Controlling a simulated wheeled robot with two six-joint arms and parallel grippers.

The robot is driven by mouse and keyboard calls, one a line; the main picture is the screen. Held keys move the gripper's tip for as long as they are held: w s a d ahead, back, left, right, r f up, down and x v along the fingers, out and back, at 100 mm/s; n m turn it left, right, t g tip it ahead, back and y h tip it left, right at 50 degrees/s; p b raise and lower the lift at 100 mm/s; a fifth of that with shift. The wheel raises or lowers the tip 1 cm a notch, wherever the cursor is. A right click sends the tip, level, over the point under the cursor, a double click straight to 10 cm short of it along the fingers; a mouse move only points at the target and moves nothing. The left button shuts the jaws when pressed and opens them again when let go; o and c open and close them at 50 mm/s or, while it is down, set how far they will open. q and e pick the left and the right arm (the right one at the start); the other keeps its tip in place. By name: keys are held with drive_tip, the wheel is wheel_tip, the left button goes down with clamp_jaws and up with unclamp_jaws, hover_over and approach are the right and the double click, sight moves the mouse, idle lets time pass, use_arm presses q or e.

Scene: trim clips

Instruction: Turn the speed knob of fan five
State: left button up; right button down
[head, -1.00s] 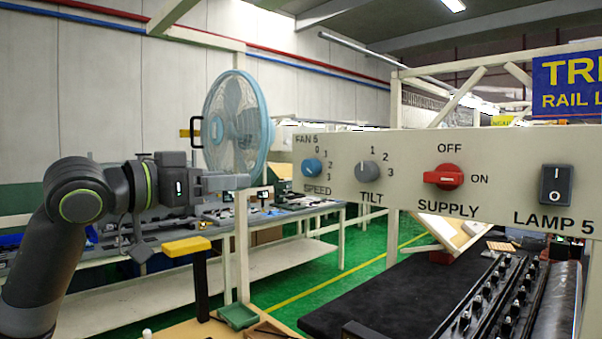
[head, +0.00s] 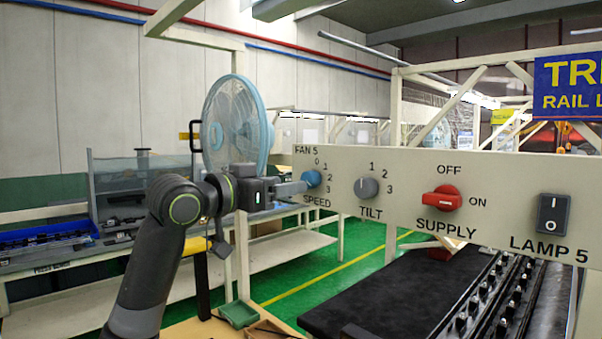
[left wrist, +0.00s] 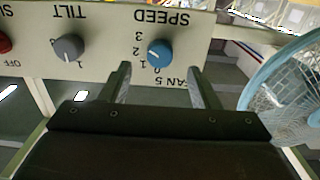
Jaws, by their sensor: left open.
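The blue speed knob (head: 312,178) of fan 5 sits at the left end of the cream control panel (head: 410,168), with marks 0 to 3 around it. In the left wrist view the speed knob (left wrist: 160,52) appears upside down, its pale pointer mark toward the numbers side; the exact setting is hard to tell. My left gripper (head: 300,188) is open and empty, its fingertips close to the knob in the head view. In the left wrist view the gripper's fingers (left wrist: 161,78) stand on either side of the knob's line, with the knob just beyond the tips. Contact is not visible.
Right of the knob are the grey tilt knob (head: 367,187), the red supply switch (head: 442,198) and the black lamp rocker (head: 553,214). The blue fan (head: 236,125) stands behind the gripper. A black bench mat (head: 350,290) lies below the panel.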

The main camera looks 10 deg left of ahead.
sight(311, 179)
use_arm(q)
drive_tip(key=p+x, duration=0.1)
drive_tip(key=x, duration=0.4)
drive_tip(key=shift+w+d+p, duration=0.1)
drive_tip(key=shift+w+p, duration=0.05)
drive_tip(key=shift+p, duration=0.25)
drive_tip(key=c, duration=1)
drive_tip(key=shift+o, duration=0.2)
drive_tip(key=shift+n, duration=0.5)
drive_tip(key=shift+n+p, duration=1.85)
drive_tip(key=shift+n, duration=1.65)
